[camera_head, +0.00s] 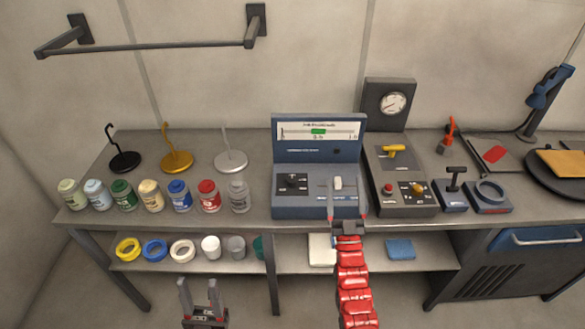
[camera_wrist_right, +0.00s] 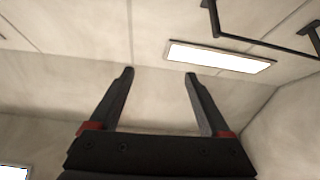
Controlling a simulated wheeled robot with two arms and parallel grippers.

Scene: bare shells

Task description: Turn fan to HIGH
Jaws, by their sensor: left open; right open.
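A blue console (camera_head: 316,206) stands on the bench, with a dark rotary knob (camera_head: 292,180) on a black plate and a pale switch (camera_head: 338,183) to its right. A grey panel (camera_head: 400,165) beside it carries a yellow handle, a red button and a yellow knob (camera_head: 417,188). I cannot read the labels, so which control is the fan's is unclear. My right gripper (camera_head: 346,204) is open, fingers up, in front of the console's right side; contact cannot be told. Its fingers (camera_wrist_right: 160,80) are empty in the wrist view. My left gripper (camera_head: 197,286) is open and empty, low before the bench.
Several paint jars (camera_head: 150,197) and three small stands (camera_head: 176,160) occupy the bench's left side. A dial gauge (camera_head: 392,104) stands behind the grey panel. A lever box (camera_head: 452,195) and ring box (camera_head: 488,196) are at right. A shelf (camera_head: 190,262) below holds rolls and cups.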

